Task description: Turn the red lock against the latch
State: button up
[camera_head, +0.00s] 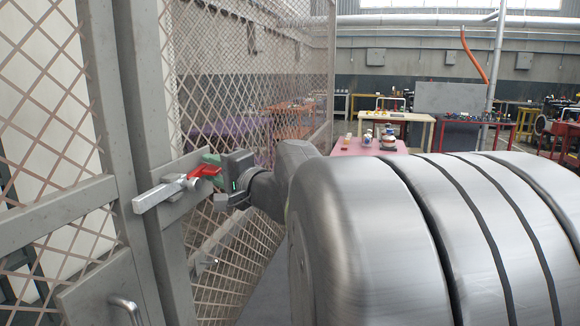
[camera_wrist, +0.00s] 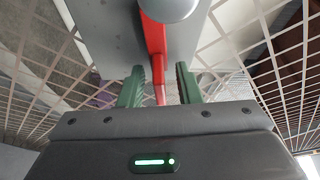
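The red lock (camera_head: 203,171) is a small lever on the mesh door's frame, by the silver latch bar (camera_head: 158,194). My gripper (camera_head: 212,160) is at the lock from the right, its green fingers close to the lever. In the wrist view, the red lock (camera_wrist: 153,48) runs down between the two green fingers of my gripper (camera_wrist: 159,84). The fingers are apart, with a gap on each side of the lever, so my gripper is open around it. A round silver piece (camera_wrist: 170,6) covers part of the lock's upper end.
The mesh door (camera_head: 55,200) and its grey post (camera_head: 145,130) stand at left. Mesh fencing (camera_head: 250,80) lies behind my gripper. A door handle (camera_head: 127,309) is at the lower left. Tables with parts (camera_head: 365,147) stand far back.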

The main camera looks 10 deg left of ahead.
grip_shut()
jog(key=shift+r+m+p, duration=0.2)
jog(key=shift+m+p, duration=0.1)
jog(key=shift+p, duration=0.35)
jog(key=shift+f+m+h+p, duration=0.15)
jog(key=shift+m+h+p, duration=0.15)
jog(key=shift+m+p, duration=0.15)
grip_release()
jog(key=b+v, duration=0.3)
jog(key=v, duration=1)
jog(key=shift+d, duration=0.4)
jog(key=shift+s, duration=0.15)
